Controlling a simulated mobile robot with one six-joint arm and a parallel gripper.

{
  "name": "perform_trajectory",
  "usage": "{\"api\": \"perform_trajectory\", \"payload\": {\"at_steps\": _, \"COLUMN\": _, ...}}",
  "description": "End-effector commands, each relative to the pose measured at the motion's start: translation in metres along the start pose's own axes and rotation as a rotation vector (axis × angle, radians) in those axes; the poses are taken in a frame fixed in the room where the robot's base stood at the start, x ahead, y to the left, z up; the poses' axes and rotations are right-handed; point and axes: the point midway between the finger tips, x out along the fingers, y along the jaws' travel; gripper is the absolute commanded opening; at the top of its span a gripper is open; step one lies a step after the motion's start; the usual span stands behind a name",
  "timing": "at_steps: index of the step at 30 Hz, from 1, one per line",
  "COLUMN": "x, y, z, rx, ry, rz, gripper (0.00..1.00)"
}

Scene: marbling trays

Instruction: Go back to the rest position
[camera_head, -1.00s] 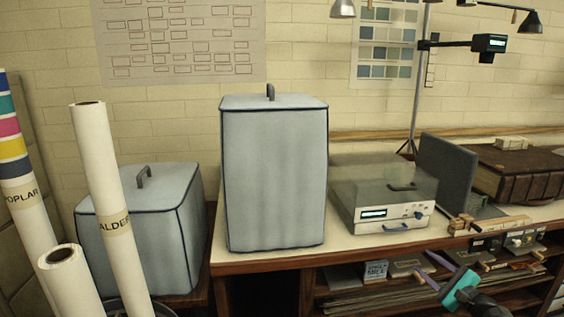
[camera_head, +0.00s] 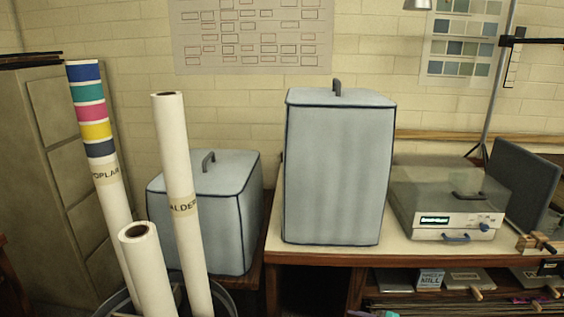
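Only a sliver of my gripper (camera_head: 384,314) shows, teal and purple, at the bottom edge of the head view, right of the middle. It is in front of the bench's lower shelves. Its fingers are mostly cut off, so I cannot see whether it is open, shut or holding anything.
A tall grey-blue covered box (camera_head: 333,175) and a clear-lidded device (camera_head: 447,210) stand on the bench. A lower covered box (camera_head: 205,215) is to the left. Paper rolls (camera_head: 175,190) stand in a bin at front left. A cabinet (camera_head: 60,190) is at far left.

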Motion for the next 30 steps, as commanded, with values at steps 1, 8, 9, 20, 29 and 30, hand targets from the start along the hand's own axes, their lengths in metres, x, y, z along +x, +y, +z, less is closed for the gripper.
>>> {"api": "perform_trajectory", "payload": {"at_steps": 1, "x": 0.013, "y": 0.021, "z": 0.009, "rx": -0.017, "ry": -0.007, "rz": 0.052, "gripper": 0.43}}
{"api": "perform_trajectory", "payload": {"at_steps": 8, "x": 0.055, "y": 0.117, "z": 0.035, "rx": -0.123, "ry": -0.028, "rz": 0.295, "gripper": 0.43}}
{"api": "perform_trajectory", "payload": {"at_steps": 9, "x": 0.06, "y": 0.135, "z": 0.04, "rx": -0.145, "ry": -0.032, "rz": 0.34, "gripper": 0.43}}
{"api": "perform_trajectory", "payload": {"at_steps": 20, "x": 0.059, "y": 0.3, "z": 0.062, "rx": -0.411, "ry": -0.085, "rz": 0.785, "gripper": 0.43}}
{"api": "perform_trajectory", "payload": {"at_steps": 29, "x": 0.004, "y": 0.401, "z": 0.048, "rx": -0.694, "ry": -0.147, "rz": 1.166, "gripper": 0.43}}
{"api": "perform_trajectory", "payload": {"at_steps": 30, "x": -0.005, "y": 0.409, "z": 0.043, "rx": -0.73, "ry": -0.155, "rz": 1.21, "gripper": 0.43}}
